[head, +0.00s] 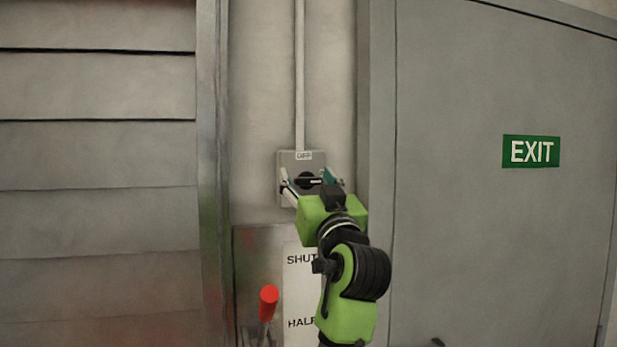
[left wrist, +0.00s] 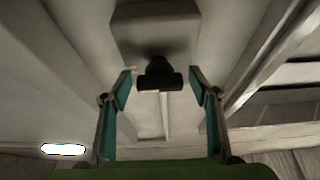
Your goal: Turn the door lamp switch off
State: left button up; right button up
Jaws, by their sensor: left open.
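The lamp switch is a grey box (head: 285,163) on the wall strip left of the grey door. A label reading "OFF" (head: 304,155) is at its top. Its black knob (head: 310,181) appears to lie crosswise, with a white mark toward the right. My left gripper (head: 312,184) is open in front of the box, one finger on each side of the knob. In the left wrist view the knob (left wrist: 160,76) is between the two open fingertips (left wrist: 160,88), with gaps on both sides. Part of the box is hidden behind my gripper. My right gripper is out of view.
A conduit (head: 299,75) runs up from the box. Below is a panel (head: 258,262) with a red-handled lever (head: 268,302) and "SHUT" and "HALF" labels. The door (head: 450,200) with an EXIT sign (head: 531,151) is right; grey slats (head: 95,155) are left.

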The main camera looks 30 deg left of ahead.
pick_arm(q)
jog(key=c, duration=1.2)
jog(key=shift+o, duration=0.2)
